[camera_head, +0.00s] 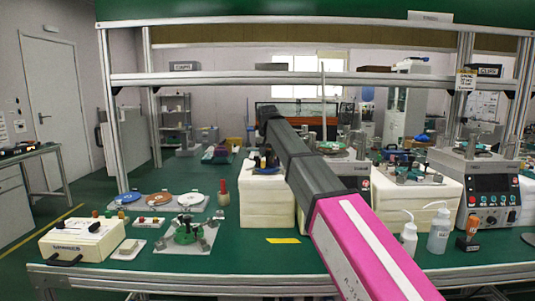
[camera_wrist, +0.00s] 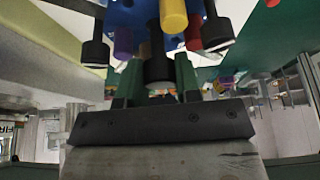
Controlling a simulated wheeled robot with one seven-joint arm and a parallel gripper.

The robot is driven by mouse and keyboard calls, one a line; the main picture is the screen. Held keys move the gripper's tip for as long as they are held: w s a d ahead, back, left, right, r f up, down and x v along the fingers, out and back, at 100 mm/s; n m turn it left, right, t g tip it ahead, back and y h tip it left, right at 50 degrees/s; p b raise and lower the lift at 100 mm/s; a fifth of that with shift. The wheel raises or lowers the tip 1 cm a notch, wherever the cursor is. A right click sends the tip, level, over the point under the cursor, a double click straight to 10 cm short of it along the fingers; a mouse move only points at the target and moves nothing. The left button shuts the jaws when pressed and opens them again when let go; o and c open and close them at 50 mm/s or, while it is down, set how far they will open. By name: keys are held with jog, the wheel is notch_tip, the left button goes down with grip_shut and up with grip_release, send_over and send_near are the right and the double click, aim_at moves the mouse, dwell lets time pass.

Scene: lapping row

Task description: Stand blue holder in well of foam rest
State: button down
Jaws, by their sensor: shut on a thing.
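The blue holder (camera_wrist: 145,15) shows at the top edge of the wrist view, with a yellow peg, a red peg, a purple peg and black-headed pieces on it. My gripper (camera_wrist: 158,75) is shut on the black stem of the holder, between its two dark green fingers. In the head view the blue holder (camera_head: 262,163) is a small cluster at the top of a white block stack, partly hidden by my arm. I cannot tell whether it touches the stack. I cannot make out the foam rest's well for certain.
White block stacks (camera_head: 267,205) stand along the bench, some with machines on them. White bottles (camera_head: 438,230) stand at the right. A cream box (camera_head: 82,240), a green fixture (camera_head: 188,232) and a tray of discs (camera_head: 160,201) lie at the left. Green bench around the yellow strip (camera_head: 283,240) is clear.

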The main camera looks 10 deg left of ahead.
jog(key=shift+f, duration=1.1)
dwell(0.4)
jog(key=c, duration=0.7)
grip_release()
jog(key=shift+c, duration=0.2)
jog(key=v, duration=1)
jog(key=shift+s+r, duration=0.2)
jog(key=shift+r, duration=0.1)
